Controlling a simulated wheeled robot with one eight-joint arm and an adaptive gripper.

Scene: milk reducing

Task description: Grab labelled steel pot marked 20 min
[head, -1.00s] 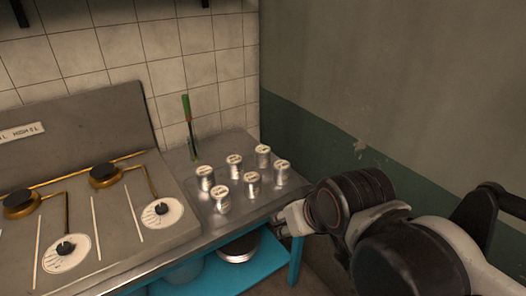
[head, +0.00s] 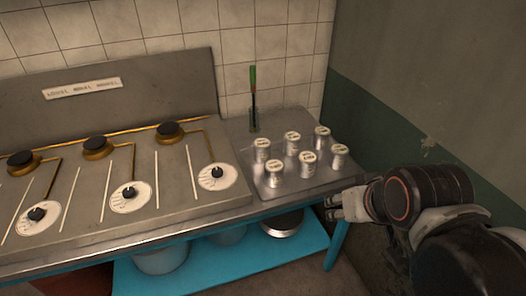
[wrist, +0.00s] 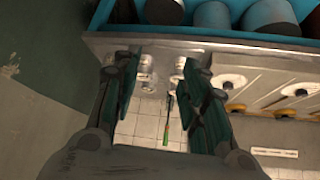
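Several small steel pots with white labelled lids stand on the steel counter right of the burners. In the head view they are the back left pot (head: 262,150), back middle pot (head: 292,143), back right pot (head: 322,138), front left pot (head: 275,174), front middle pot (head: 307,164) and front right pot (head: 340,156). The label writing is too small to read, so I cannot tell which says 20 min. My gripper (head: 347,205) is at the counter's front right edge, apart from the pots. In the wrist view my gripper (wrist: 160,65) is open and empty, with some pots (wrist: 147,66) beyond its fingers.
A green-handled tool (head: 253,85) stands upright behind the pots. The burner stove (head: 150,215) with dials is to the left. A tiled wall is behind, and a green and grey wall (head: 400,150) bounds the right. Below is a blue shelf (head: 190,275) with larger pots (head: 282,224).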

